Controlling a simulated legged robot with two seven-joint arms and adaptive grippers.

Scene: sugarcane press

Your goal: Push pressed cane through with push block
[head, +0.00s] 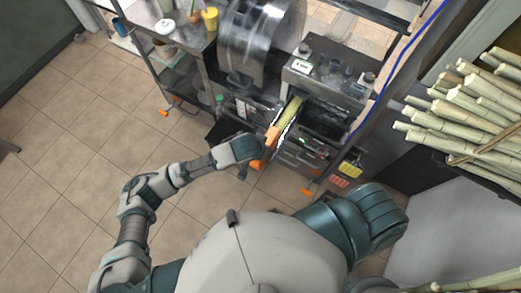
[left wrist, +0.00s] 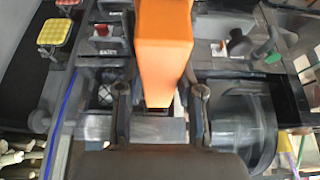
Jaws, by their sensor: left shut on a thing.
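My left gripper (head: 262,150) is at the front of the press, shut on the orange push block (head: 271,138). In the left wrist view, the push block (left wrist: 163,50) stands between the two fingers and fills the middle of the picture. A yellow-green piece of cane (head: 292,108) lies in the slot of the press (head: 325,75), just beyond the block. I cannot tell whether the block touches the cane. In the left wrist view the block hides the slot behind it. My right gripper is out of view.
A large metal drum (head: 248,40) stands left of the press. A shelf with a yellow cup (head: 210,18) and other containers is at the upper left. A rack of cane stalks (head: 470,105) is at the right. The tiled floor (head: 70,150) at left is clear.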

